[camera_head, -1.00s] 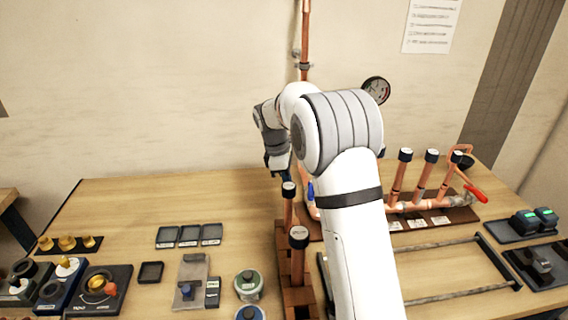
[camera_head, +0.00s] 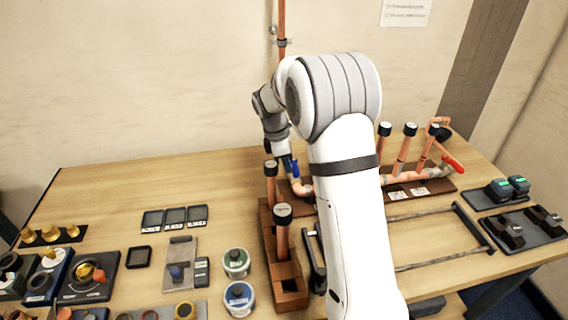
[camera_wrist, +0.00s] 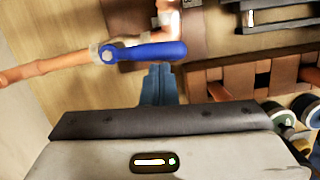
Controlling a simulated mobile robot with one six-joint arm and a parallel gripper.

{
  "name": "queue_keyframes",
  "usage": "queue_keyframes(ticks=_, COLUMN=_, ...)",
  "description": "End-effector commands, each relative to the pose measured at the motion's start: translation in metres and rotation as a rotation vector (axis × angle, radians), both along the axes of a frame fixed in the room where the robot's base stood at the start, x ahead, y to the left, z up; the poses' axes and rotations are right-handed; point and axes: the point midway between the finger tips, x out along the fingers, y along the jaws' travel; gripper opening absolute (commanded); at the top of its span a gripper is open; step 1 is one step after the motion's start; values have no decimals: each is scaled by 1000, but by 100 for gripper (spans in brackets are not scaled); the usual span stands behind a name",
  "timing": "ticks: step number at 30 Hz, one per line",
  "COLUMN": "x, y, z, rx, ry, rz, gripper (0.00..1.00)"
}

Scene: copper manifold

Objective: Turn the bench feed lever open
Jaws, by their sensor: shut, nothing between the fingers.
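A blue lever (camera_wrist: 145,50) sits on a valve of the copper feed pipe (camera_wrist: 50,66). In the wrist view it lies roughly level, its free end pointing right. In the head view the blue lever (camera_head: 295,169) stands just beside my gripper (camera_head: 286,160), partly hidden by it and my arm. In the wrist view my gripper (camera_wrist: 158,72) is shut and empty, its fingertips just below the lever in the picture; I cannot tell whether they touch it. A red lever (camera_head: 453,163) sits at the right end of the copper manifold (camera_head: 400,178).
A wooden rack (camera_head: 290,285) with upright capped pipes stands just in front of my gripper. Capped copper stubs (camera_head: 405,150) rise from the manifold at right. Small trays (camera_head: 175,218) and tins (camera_head: 238,295) lie left of the rack. The back left of the bench is clear.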

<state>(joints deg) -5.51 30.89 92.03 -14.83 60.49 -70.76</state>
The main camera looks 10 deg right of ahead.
Motion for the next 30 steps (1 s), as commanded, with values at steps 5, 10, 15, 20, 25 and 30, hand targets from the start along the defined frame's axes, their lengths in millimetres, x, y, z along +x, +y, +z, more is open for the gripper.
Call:
queue_keyframes(ticks=5, x=-3, y=-6, z=0, rx=-1, ry=3, rz=-2, gripper=0)
queue_keyframes(ticks=10, x=-3, y=-5, z=0, rx=-1, ry=3, rz=-3, gripper=0)
queue_keyframes(ticks=15, x=-3, y=2, z=2, rx=-1, ry=2, rz=-1, gripper=0)
queue_keyframes(ticks=20, x=-2, y=28, z=10, rx=-1, ry=2, rz=-1, gripper=0)
queue_keyframes(ticks=25, x=-2, y=42, z=40, rx=0, ry=-4, rz=-2, gripper=0)
queue_keyframes(ticks=30, x=-2, y=50, z=75, rx=0, ry=-1, rz=-2, gripper=0)
